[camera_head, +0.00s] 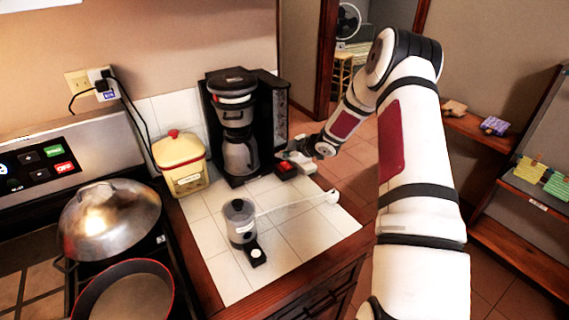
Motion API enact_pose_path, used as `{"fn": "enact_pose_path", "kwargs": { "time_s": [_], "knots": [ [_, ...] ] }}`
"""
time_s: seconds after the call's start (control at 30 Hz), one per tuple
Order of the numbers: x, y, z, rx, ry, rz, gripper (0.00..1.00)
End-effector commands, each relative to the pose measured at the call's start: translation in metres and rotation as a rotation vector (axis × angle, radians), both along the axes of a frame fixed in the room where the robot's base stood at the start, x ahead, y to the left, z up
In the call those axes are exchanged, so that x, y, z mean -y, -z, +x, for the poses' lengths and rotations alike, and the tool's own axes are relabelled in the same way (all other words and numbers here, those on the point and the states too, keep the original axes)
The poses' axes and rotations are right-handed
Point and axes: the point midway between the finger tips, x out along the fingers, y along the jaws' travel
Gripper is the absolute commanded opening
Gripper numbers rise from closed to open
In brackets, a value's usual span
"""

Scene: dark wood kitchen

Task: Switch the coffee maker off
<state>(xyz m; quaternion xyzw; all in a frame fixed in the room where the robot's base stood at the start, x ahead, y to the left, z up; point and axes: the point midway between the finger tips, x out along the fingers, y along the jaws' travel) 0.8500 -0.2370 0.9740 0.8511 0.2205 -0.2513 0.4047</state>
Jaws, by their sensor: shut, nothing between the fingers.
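The black coffee maker (213,125) stands upright on the white tiled counter, with a metal carafe (240,158) in it. A small dark block with a red top (286,168) sits at its right foot; I cannot tell the switch position. My arm reaches in from the right, and my gripper (297,162) is low beside the coffee maker's right side, close to the red-topped block. The gripper is shut and holds nothing. Whether it touches the block cannot be made out.
A small grey pot (240,222) with a long pale handle and a dark block with a white button (256,254) stand in front. A yellow canister (181,165) is left of the coffee maker. The stove holds a domed lid (110,215) and a pan (128,298).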

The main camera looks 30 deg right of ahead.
Motion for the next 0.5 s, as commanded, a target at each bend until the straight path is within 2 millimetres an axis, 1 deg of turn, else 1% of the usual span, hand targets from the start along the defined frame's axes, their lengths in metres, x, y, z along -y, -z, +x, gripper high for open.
{"fn": "enact_pose_path", "kwargs": {
  "time_s": [0.23,0.5],
  "knots": [
    [-0.0001,0.0008,0.0002,0.000,0.000,0.000,0.00],
    [-0.0003,0.0083,0.0013,0.000,0.000,0.000,0.00]
  ]
}}
